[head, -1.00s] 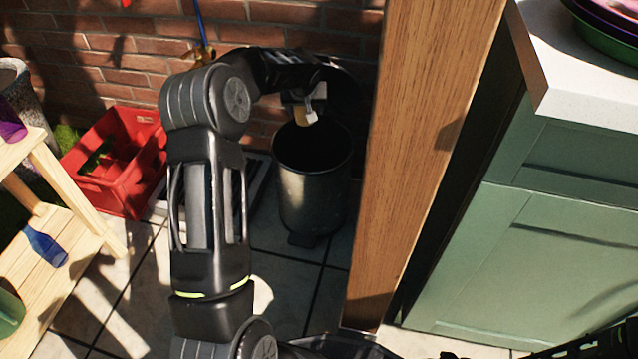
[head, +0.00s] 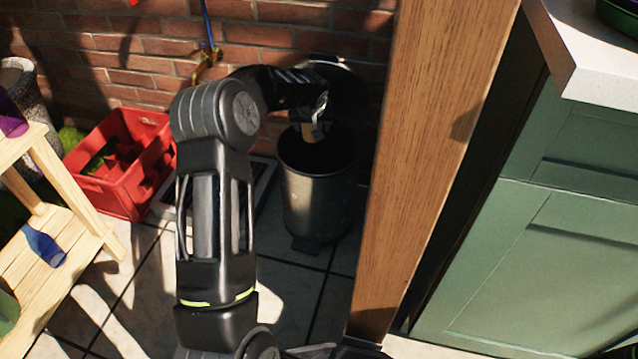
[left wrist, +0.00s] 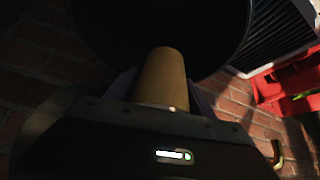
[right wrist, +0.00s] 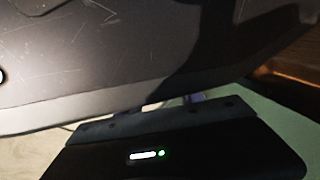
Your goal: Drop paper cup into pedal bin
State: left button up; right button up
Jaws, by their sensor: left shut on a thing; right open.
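The pedal bin (head: 318,205) is a dark metal cylinder standing on the tiles by the brick wall, its lid (head: 345,85) raised at the back. My left gripper (head: 312,128) is over the bin's mouth, shut on the brown paper cup (head: 309,133). In the left wrist view the cup (left wrist: 162,78) sits between the fingers, with the dark round bin opening (left wrist: 215,30) beyond it. How deep the cup is cannot be told. My right gripper (right wrist: 185,100) is in the right wrist view, open, near a scratched grey surface; it is not visible in the head view.
A wooden post (head: 435,150) stands close to the right of the bin. A red crate (head: 118,170) lies to the left, beside a wooden shelf (head: 65,240) with a blue bottle (head: 45,245). A green cabinet (head: 540,260) is at the right.

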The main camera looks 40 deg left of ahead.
pick_arm(q)
jog(key=shift+f, duration=0.3)
jog(key=o, duration=1.4)
jog(key=p+v, duration=0.2)
jog(key=v, duration=0.5)
jog(key=shift+r+p, duration=0.2)
jog(key=shift+p, duration=0.2)
jog(key=shift+s+d+r, duration=0.15)
jog(key=shift+s, duration=0.05)
